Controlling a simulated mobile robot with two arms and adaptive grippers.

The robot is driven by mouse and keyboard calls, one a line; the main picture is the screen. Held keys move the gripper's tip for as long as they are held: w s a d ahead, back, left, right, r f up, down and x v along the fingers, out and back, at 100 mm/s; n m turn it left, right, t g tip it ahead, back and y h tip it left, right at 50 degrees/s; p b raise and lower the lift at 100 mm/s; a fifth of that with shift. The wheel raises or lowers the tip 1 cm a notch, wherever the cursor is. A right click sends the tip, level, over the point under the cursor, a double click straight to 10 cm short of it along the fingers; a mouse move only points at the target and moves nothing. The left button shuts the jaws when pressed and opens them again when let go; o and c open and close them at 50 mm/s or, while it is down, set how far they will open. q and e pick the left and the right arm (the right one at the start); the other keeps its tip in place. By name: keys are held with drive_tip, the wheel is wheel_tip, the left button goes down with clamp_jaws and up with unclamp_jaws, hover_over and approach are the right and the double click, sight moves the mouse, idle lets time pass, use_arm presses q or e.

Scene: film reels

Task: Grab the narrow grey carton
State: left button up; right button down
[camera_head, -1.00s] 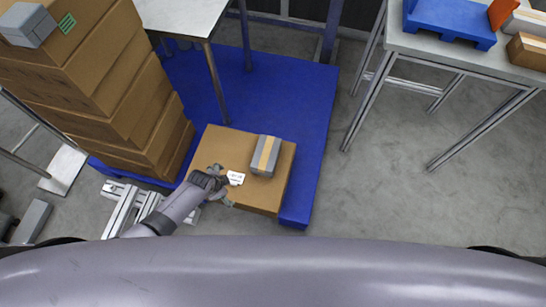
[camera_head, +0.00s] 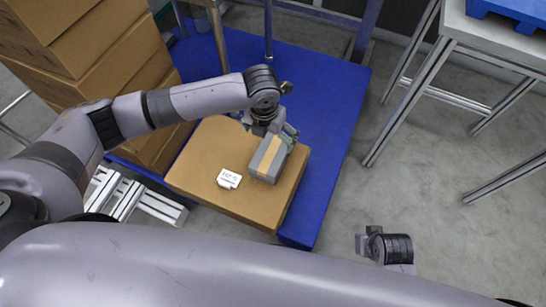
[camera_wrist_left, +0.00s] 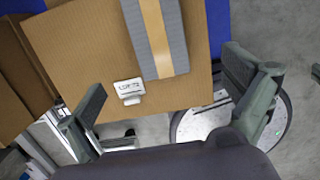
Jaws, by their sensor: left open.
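The narrow grey carton (camera_head: 259,160), with a tan tape stripe, lies on top of a brown cardboard box (camera_head: 205,160) beside a white label (camera_head: 228,179). My left gripper (camera_head: 268,128) is at the carton's far end in the head view, with part of it overlapping that end. In the left wrist view the left gripper (camera_wrist_left: 168,75) is open, its fingers wide apart, and the carton (camera_wrist_left: 173,30) shows between them; I cannot tell if they touch it. My right gripper (camera_head: 375,245) is at the lower right, away from the box; its jaws are unclear.
The box sits on a blue pallet (camera_head: 335,130). A stack of brown boxes (camera_head: 85,50) stands at the left. A metal-legged table (camera_head: 480,45) with a blue tray (camera_head: 512,10) is at the upper right.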

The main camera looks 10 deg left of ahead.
sight(271, 152)
use_arm(q)
drive_tip(key=f+b, duration=0.1)
drive_tip(key=f, duration=0.5)
drive_tip(key=w+f+b, duration=0.1)
drive_tip(key=f, duration=0.3)
drive_tip(key=shift+w+d+b, duration=0.1)
drive_tip(key=shift+b, duration=0.25)
drive_tip(key=f+b, duration=0.1)
drive_tip(key=f, duration=0.1)
drive_tip(key=w+f+b, duration=0.1)
drive_tip(key=f, duration=0.2)
drive_tip(key=shift+r, duration=0.1)
use_arm(e)
drive_tip(key=w+v, duration=0.1)
drive_tip(key=v, duration=0.9)
drive_tip(key=shift+t, duration=0.4)
drive_tip(key=shift+d+r, duration=0.1)
use_arm(q)
drive_tip(key=c, duration=1.5)
drive_tip(key=shift+c, duration=0.2)
drive_tip(key=shift+w+r, duration=0.1)
drive_tip(key=shift+r, duration=0.05)
